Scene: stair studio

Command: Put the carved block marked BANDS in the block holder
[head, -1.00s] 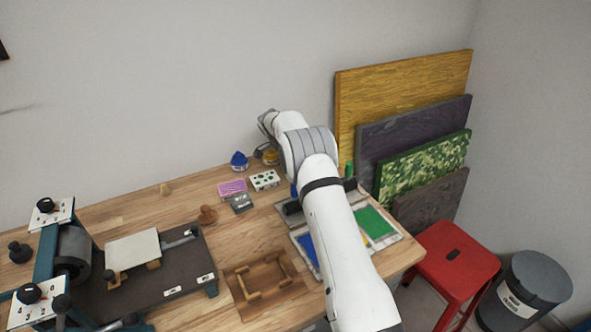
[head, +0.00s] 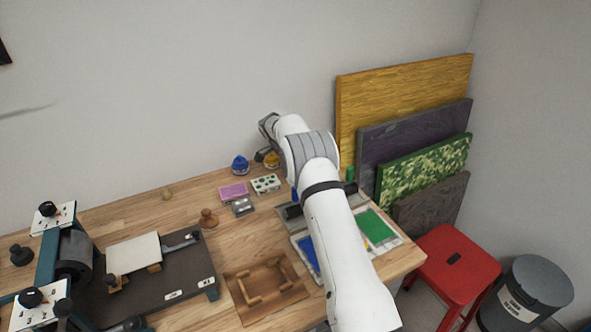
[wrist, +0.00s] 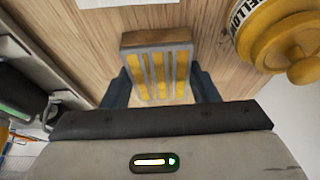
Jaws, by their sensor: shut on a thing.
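A carved block (wrist: 157,66) with yellow stripes and a wooden body shows in the wrist view. My gripper (wrist: 162,84) is shut on it, with one dark finger on each side. No BANDS lettering can be read on it. I cannot tell whether the block is clear of the table. In the head view the gripper and block are mostly hidden behind my arm, near the back of the table. A brown wooden frame with raised inner strips (head: 239,291), seemingly the block holder, lies empty at the table's front middle.
A yellow jar (wrist: 292,30) stands close right of the block in the wrist view. Pink (head: 233,191), green-dotted (head: 266,183) and grey (head: 242,207) blocks lie nearby, beside a blue jar (head: 239,165). A press bed (head: 185,265) is left of the frame; ink trays (head: 377,226) are right.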

